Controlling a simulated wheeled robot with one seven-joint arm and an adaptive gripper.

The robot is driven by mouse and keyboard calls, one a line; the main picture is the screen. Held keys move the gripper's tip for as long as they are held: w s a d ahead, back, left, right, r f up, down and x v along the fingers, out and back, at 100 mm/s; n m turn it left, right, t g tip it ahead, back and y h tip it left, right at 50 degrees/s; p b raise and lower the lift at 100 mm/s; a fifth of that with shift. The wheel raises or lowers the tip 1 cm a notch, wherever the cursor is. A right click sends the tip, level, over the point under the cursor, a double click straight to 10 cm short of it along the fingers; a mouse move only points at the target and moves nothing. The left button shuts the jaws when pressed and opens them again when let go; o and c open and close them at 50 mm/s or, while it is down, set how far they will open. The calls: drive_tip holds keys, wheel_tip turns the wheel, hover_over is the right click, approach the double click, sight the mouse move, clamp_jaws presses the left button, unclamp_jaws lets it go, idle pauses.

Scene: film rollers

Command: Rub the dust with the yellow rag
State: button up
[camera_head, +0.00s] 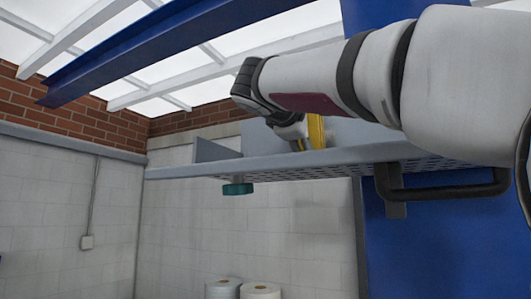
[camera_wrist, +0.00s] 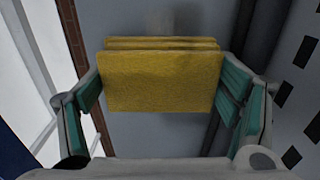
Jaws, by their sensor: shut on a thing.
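The yellow rag (camera_wrist: 160,82) is a thick, folded block in the wrist view, held between the teal-padded fingers of my gripper (camera_wrist: 160,92). The fingers press on its left and right sides. In the head view a strip of the rag (camera_head: 316,131) shows below my arm, just above the grey shelf (camera_head: 225,169). I cannot tell whether it touches a surface. Behind the rag in the wrist view is a grey panel (camera_wrist: 150,135). A faint patch (camera_wrist: 166,18) shows on it above the rag, and I cannot tell whether it is dust.
A blue panel (camera_head: 435,245) with a dark handle (camera_head: 440,193) stands at right. Two pale rolls (camera_head: 222,289) (camera_head: 260,291) stand low. Space at left is open.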

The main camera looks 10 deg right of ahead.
sight(330, 135)
drive_tip(key=shift+w+d, duration=0.4)
drive_tip(key=shift+w, duration=0.15)
drive_tip(key=shift+s+d, duration=0.65)
drive_tip(key=shift+d, duration=0.2)
drive_tip(key=shift+s+d, duration=0.6)
drive_tip(key=shift+d, duration=0.2)
drive_tip(key=shift+w+a+f+p, duration=0.1)
drive_tip(key=shift+w+a+p, duration=0.2)
drive_tip(key=shift+w+a, duration=1.2)
drive_tip(key=shift+s, duration=0.1)
drive_tip(key=shift+a, duration=0.15)
drive_tip(key=shift+v, duration=2.95)
drive_tip(key=shift+s, duration=0.1)
